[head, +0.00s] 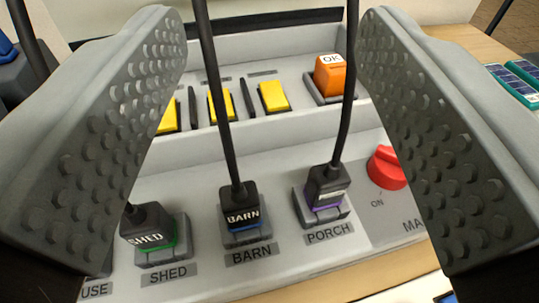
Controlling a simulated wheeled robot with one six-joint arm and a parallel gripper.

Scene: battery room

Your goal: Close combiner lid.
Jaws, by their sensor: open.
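My gripper (272,25) is open, with one studded finger at each side of the head view and nothing held between them. A grey combiner box (190,190) lies beyond and below the fingers. Its front row has black plugs labelled SHED (146,229), BARN (240,208) and PORCH (327,190). Its recessed upper part holds yellow switches (273,96) and an orange block marked OK (331,77). I cannot make out the lid for certain. A pale panel with a dark strip (250,27) runs along the back edge of the box.
Black cables rise from the BARN and PORCH plugs between my fingers. A red knob (386,168) marked ON sits at the right of the box. Green-edged blue panel pieces (515,82) lie on the wooden table (455,42) at right. A dark object with blue stands at upper left.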

